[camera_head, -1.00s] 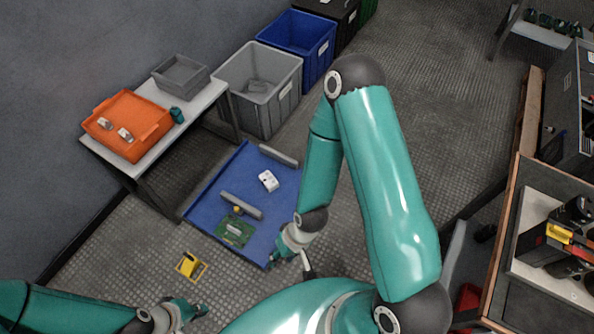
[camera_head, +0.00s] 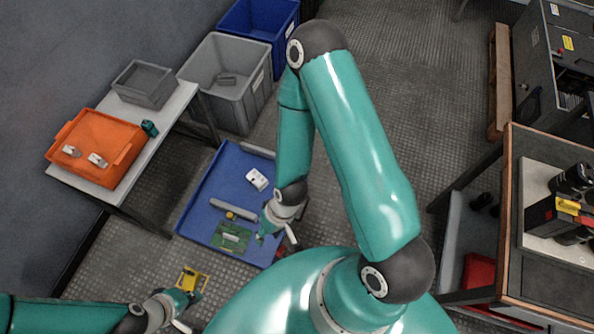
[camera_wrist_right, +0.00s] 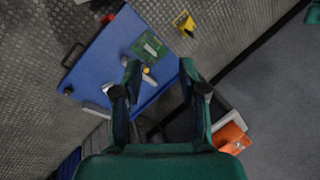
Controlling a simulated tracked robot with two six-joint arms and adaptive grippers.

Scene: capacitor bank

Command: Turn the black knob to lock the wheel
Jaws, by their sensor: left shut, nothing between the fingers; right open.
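A blue flat platform (camera_head: 207,190) lies low on the floor in the head view, and it also shows in the wrist view (camera_wrist_right: 100,70). A small black round part (camera_wrist_right: 68,91) sits at its left edge in the wrist view; I cannot tell whether it is the knob or a wheel. My right gripper (camera_head: 272,228) is at the platform's right edge. In the wrist view its two fingers (camera_wrist_right: 160,68) are apart with nothing gripped. My left gripper (camera_head: 190,299) is shut and empty, close to a small yellow item (camera_head: 192,280). No black knob is clearly identifiable.
A green circuit board (camera_head: 231,237), a grey bar (camera_head: 233,209) and a white box (camera_head: 257,179) lie on the platform. A table with an orange tray (camera_head: 97,148) stands left, a grey bin (camera_head: 225,80) behind. A wooden-edged bench (camera_head: 510,220) is right.

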